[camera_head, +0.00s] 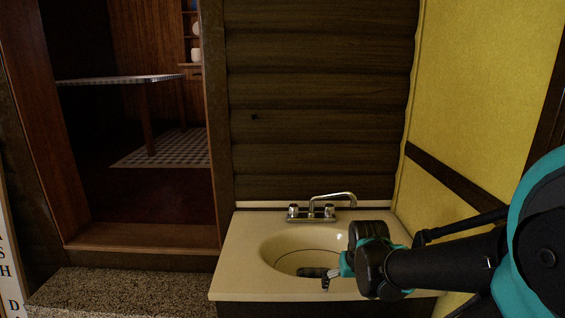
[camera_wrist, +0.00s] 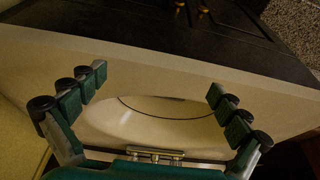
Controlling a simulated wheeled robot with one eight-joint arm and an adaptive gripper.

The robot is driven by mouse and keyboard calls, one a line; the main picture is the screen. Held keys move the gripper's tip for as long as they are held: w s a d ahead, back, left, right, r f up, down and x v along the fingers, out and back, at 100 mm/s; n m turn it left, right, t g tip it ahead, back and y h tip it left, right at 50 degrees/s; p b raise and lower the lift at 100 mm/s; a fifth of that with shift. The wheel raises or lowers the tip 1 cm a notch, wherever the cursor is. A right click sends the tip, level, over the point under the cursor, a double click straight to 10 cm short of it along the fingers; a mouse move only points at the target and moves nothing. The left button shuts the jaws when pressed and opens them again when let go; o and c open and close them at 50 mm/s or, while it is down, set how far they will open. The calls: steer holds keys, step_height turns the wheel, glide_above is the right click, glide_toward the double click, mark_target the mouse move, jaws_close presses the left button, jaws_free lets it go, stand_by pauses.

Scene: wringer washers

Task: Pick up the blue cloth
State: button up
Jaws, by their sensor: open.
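No blue cloth can be made out in either view. My gripper (camera_head: 326,277) reaches in from the right, over the front part of a cream sink (camera_head: 240,262). In the wrist view, my gripper (camera_wrist: 158,84) has its two teal-padded fingers spread wide, with nothing between them but the sink (camera_wrist: 190,72) and its bowl behind. The bowl is partly hidden by my gripper and wrist, so I cannot tell all that lies in it.
A chrome faucet (camera_head: 320,208) stands at the back of the sink. A dark log wall (camera_head: 320,110) rises behind it and a yellow wall (camera_head: 465,95) on the right. At left, a doorway shows a checkered table (camera_head: 120,80). A speckled ledge (camera_head: 120,290) lies below the doorway.

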steer(key=s+f, duration=0.2)
steer(key=shift+s+d, duration=0.2)
steer(key=shift+s, duration=0.1)
step_height(320, 180, up, 4)
steer(key=m+g, duration=0.4)
steer(key=m, duration=1.5)
glide_above(315, 271)
step_height(315, 271, down, 17)
steer(key=shift+r, duration=0.2)
steer(key=c, duration=1.4)
